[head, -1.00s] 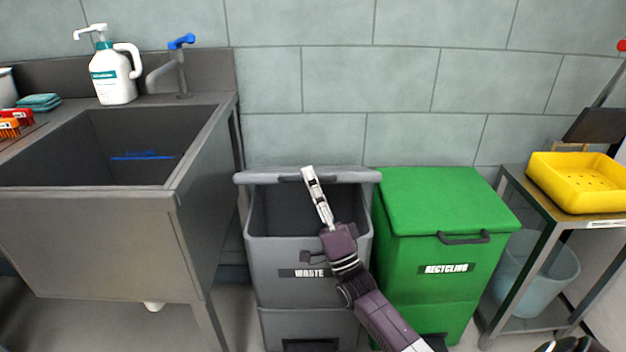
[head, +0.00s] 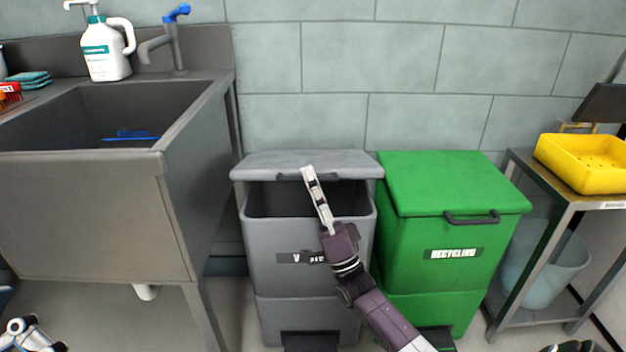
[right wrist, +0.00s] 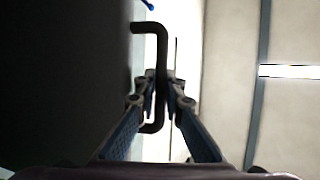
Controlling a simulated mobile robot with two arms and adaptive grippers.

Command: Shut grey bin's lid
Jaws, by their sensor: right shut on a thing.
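The grey bin (head: 262,262) labelled waste stands between the sink and a green bin. Its grey lid (head: 265,163) is partly open and tilted, with its top face showing. A dark gap into the bin shows below its front edge. My right gripper (head: 308,172) is at the lid's front edge, shut on the dark lid handle (head: 345,177). In the right wrist view the handle (right wrist: 161,45) passes between the fingertips (right wrist: 161,88), and the dark lid fills the left. What seems to be part of my left gripper (head: 30,333) shows at the bottom left; its fingers are unclear.
The green recycling bin (head: 440,185), lid shut, stands close on the right. A steel sink (head: 85,215) is on the left. A metal cart (head: 535,175) with a yellow tray (head: 585,165) is at the right. A tiled wall is behind.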

